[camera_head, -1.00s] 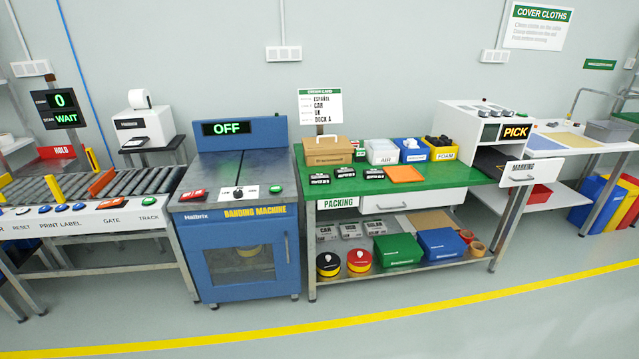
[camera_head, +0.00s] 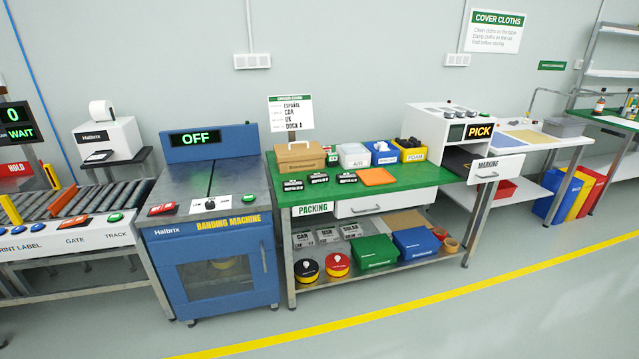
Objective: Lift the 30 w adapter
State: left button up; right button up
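Several small black items with white lettering lie in a row on the green packing table (camera_head: 410,182): a left one (camera_head: 293,185), a middle one (camera_head: 318,178) and a right one (camera_head: 346,177). Their lettering is too small to read, so I cannot tell whether one is the 30 w adapter. Grey labelled boxes, one reading CAR (camera_head: 304,240), stand on the shelf below. Neither of my grippers is in view.
On the table are a cardboard box (camera_head: 300,155), an orange pad (camera_head: 376,176), and white (camera_head: 353,155), blue (camera_head: 381,153) and yellow (camera_head: 411,150) bins. The blue banding machine (camera_head: 212,225) stands left. Floor in front is clear, crossed by a yellow line (camera_head: 400,293).

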aim_at(297, 185)
jog(key=i+l+z, duration=0.15)
jog(key=i+l, duration=0.2)
jog(key=l, duration=0.3)
jog(key=i+l+z, duration=0.2)
jog(key=i+l, duration=0.2)
jog(key=l, duration=0.25)
jog(key=i+l+z, duration=0.15)
jog(key=i+l, duration=0.3)
jog(key=l, duration=0.1)
